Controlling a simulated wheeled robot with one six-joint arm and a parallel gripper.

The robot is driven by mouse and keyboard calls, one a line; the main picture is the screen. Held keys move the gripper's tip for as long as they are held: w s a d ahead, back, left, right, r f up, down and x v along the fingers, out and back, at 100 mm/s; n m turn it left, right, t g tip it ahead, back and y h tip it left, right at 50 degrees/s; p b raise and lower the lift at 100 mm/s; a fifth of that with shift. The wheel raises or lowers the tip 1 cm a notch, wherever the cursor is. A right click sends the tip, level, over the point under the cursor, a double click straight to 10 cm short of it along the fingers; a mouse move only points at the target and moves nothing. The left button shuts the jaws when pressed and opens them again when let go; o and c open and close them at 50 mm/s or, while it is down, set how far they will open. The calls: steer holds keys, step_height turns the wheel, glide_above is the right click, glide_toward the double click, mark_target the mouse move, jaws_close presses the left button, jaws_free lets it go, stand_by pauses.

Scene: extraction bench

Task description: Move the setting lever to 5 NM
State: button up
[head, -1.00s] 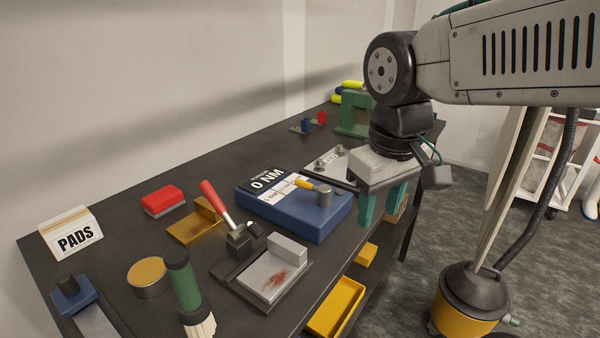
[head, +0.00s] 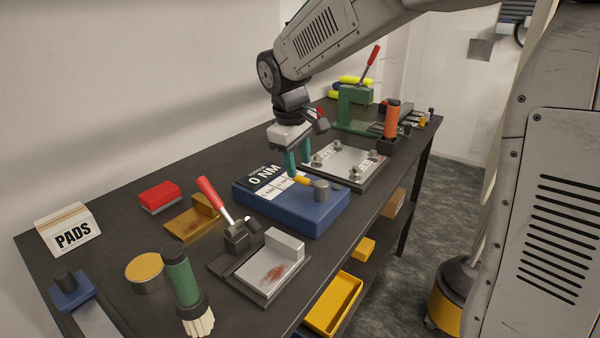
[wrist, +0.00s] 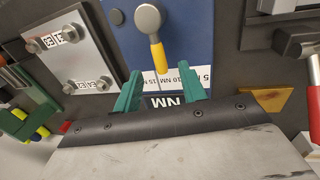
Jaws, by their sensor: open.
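The setting lever has a yellow grip (head: 302,180) and a grey round hub (head: 321,190) on top of a blue box (head: 290,212). The box's black display (head: 262,179) reads 0 NM. A white scale strip (head: 277,190) lies in front of the display; the wrist view shows markings there, 5 and 10 NM among them. In the wrist view the yellow grip (wrist: 159,56) points toward the strip, between my finger lines. My gripper (head: 298,172) has green fingers, open and pointing down behind the grip's tip; in the wrist view (wrist: 162,76) they stand apart with nothing held.
A steel plate fixture (head: 345,162) with knobs stands right of the blue box. A red-handled clamp (head: 216,198) stands at its left front. A green press (head: 352,112) and orange-handled tool (head: 391,118) are farther back. Bare bench lies behind the box.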

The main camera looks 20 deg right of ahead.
mark_target(300, 176)
steer(key=shift+w+d+f, duration=0.1)
steer(key=shift+d+f, duration=0.05)
steer(key=shift+f, duration=0.8)
steer(key=shift+w+d+f, duration=0.1)
steer(key=shift+d+f, duration=0.05)
steer(key=shift+f, duration=0.75)
jaws_close()
steer(key=shift+a, duration=0.1)
